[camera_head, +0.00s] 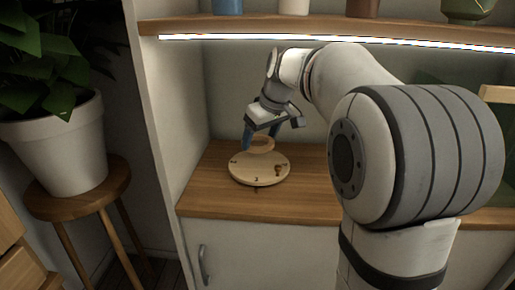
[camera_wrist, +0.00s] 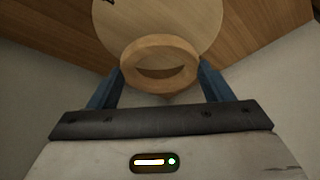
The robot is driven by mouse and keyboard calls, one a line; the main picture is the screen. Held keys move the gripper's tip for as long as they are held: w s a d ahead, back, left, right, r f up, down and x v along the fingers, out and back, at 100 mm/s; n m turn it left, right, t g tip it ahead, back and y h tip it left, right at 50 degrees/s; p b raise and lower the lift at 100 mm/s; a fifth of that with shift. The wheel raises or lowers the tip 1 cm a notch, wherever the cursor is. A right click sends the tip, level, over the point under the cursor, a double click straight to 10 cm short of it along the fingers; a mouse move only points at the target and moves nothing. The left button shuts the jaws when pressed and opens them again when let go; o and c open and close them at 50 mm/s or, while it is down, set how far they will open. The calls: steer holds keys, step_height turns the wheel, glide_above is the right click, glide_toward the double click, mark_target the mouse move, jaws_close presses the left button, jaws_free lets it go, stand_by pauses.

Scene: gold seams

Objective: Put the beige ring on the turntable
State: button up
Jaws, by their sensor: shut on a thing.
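The beige ring (camera_wrist: 160,52) is between the two blue fingers of my gripper (camera_wrist: 160,82) in the wrist view, and the fingers are shut on its sides. In the head view the ring (camera_head: 262,143) shows at the fingertips of my gripper (camera_head: 252,142), tilted, over the back part of the turntable. The turntable (camera_head: 258,174) is a round, pale wooden disc with small dark marks, on the wooden counter. It also shows behind the ring in the wrist view (camera_wrist: 195,18). I cannot tell whether the ring touches the disc.
The wooden counter (camera_head: 310,195) is clear around the disc. A lit shelf (camera_head: 330,28) with several pots runs above it, and a side panel (camera_head: 165,110) stands at the left. A potted plant (camera_head: 60,140) stands on a stool (camera_head: 80,203) farther left.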

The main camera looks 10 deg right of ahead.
steer(key=shift+w+a, duration=0.2)
steer(key=shift+w, duration=0.15)
steer(key=shift+f+b, duration=1.1)
steer(key=shift+f, duration=0.6)
steer(key=shift+f+b, duration=0.3)
steer(key=shift+f, duration=0.25)
steer(key=shift+f, duration=0.1)
steer(key=o, duration=1)
steer(key=shift+c, duration=0.2)
